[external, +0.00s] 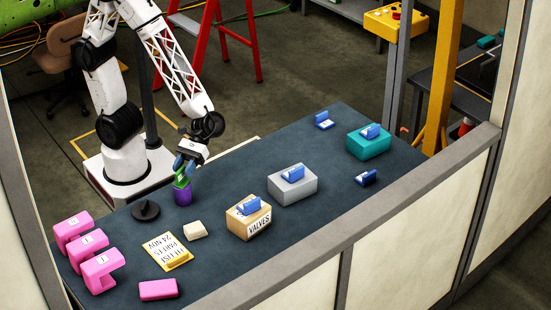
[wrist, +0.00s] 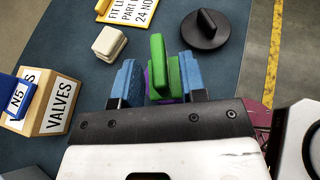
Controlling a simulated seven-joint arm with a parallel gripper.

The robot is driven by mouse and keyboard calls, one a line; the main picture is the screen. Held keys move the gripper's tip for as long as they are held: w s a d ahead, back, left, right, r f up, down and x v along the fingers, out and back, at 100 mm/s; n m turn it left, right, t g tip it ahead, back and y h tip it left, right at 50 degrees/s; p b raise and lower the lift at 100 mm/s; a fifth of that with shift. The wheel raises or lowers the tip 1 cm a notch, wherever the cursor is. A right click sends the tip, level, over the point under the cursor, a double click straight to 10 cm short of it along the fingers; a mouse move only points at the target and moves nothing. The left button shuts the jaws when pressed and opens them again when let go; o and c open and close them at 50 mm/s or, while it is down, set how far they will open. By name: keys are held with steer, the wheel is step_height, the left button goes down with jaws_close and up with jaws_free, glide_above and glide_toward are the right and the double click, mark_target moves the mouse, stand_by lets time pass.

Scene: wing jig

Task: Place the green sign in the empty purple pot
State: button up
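The green sign (external: 181,181) sits upright at the mouth of the purple pot (external: 183,196), close to the near-left side of the table. In the wrist view the green sign (wrist: 159,68) shows as two green plates between my blue fingertips, with a sliver of the purple pot (wrist: 148,86) beside it. My gripper (external: 187,165) is directly above the pot, pointing down. In the wrist view my gripper (wrist: 158,80) has its fingers apart, one on each side of the sign. A gap shows at the left finger. The sign's lower end and its depth in the pot are hidden.
A black round knobbed piece (external: 146,210) lies left of the pot. A cream block (external: 195,231), yellow-edged card (external: 168,252), VALVES box (external: 248,222), grey box (external: 292,190) and teal box (external: 368,146) stand on the table. Pink blocks (external: 102,269) are at the front left.

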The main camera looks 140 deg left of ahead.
steer(key=v, duration=1.1)
steer(key=shift+s+a, duration=0.15)
steer(key=shift+a, duration=0.15)
steer(key=shift+r, duration=0.1)
steer(key=shift+d, duration=0.1)
stand_by(0.6)
steer(key=s+d+r+m+g+y, duration=0.1)
steer(key=s+d+r+m+y, duration=0.4)
steer(key=m, duration=0.6)
steer(key=s+d+r+m+g+y, duration=0.1)
steer(key=s+d+r+m+y, duration=0.3)
steer(key=m, duration=0.7)
steer(key=s+d+y, duration=0.2)
steer(key=s+y, duration=0.1)
steer(key=s, duration=0.1)
steer(key=shift+s+r+m, duration=0.3)
steer(key=shift+r, duration=0.1)
